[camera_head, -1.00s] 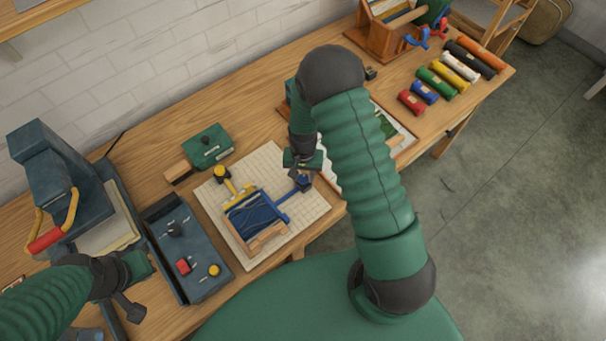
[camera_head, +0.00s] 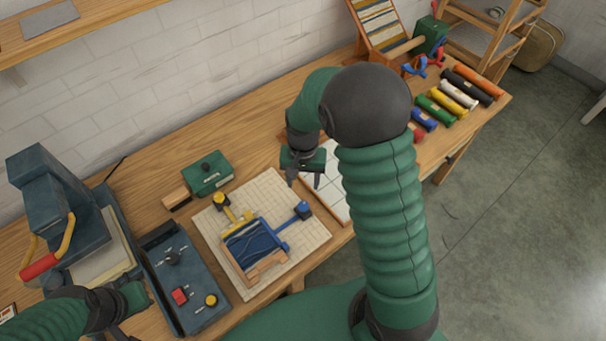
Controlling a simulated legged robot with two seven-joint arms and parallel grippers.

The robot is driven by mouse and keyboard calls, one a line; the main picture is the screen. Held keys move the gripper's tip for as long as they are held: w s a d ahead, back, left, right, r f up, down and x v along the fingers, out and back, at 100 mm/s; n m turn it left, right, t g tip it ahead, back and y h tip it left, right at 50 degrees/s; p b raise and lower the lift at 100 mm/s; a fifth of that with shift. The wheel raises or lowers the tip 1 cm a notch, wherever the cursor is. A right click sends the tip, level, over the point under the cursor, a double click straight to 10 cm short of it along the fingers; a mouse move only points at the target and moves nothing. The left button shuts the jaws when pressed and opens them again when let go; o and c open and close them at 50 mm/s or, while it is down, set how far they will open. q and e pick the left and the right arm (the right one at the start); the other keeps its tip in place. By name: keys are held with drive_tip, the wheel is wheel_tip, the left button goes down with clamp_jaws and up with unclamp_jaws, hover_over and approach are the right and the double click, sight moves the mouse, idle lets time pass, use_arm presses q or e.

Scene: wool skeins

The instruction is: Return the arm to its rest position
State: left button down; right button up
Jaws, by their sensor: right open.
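My right arm comes up from the bottom right and bends over the bench. Its gripper (camera_head: 304,180) points down with its fingers apart and nothing between them. It hangs above the bench between the gridded mat (camera_head: 287,192) and a white panel (camera_head: 335,190). My left arm enters at the lower left; its gripper (camera_head: 135,320) is partly cut off by the bottom edge and its jaws are unclear. A small wooden frame with blue wool (camera_head: 252,246) lies on the mat, with a yellow-handled tool (camera_head: 225,206) and a blue-ended tool (camera_head: 302,211) beside it.
A dark control box (camera_head: 185,275) with red and yellow knobs and a press with a red handle (camera_head: 40,265) stand at left. A green box (camera_head: 208,175) lies behind the mat. Several coloured wool skeins (camera_head: 457,95) lie at right, near a wooden rack (camera_head: 375,30).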

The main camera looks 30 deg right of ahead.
wheel_tip(320, 180, up, 4)
drive_tip(key=shift+f, duration=0.15)
drive_tip(key=shift+d, duration=0.1)
drive_tip(key=s+a+n+t+b, duration=0.2)
drive_tip(key=s+a+n, duration=0.5)
drive_tip(key=s, duration=0.2)
drive_tip(key=shift+a+f+n+t, duration=0.3)
drive_tip(key=shift+a+f+n, duration=0.1)
drive_tip(key=shift+s, duration=0.25)
drive_tip(key=shift+w+a, duration=0.15)
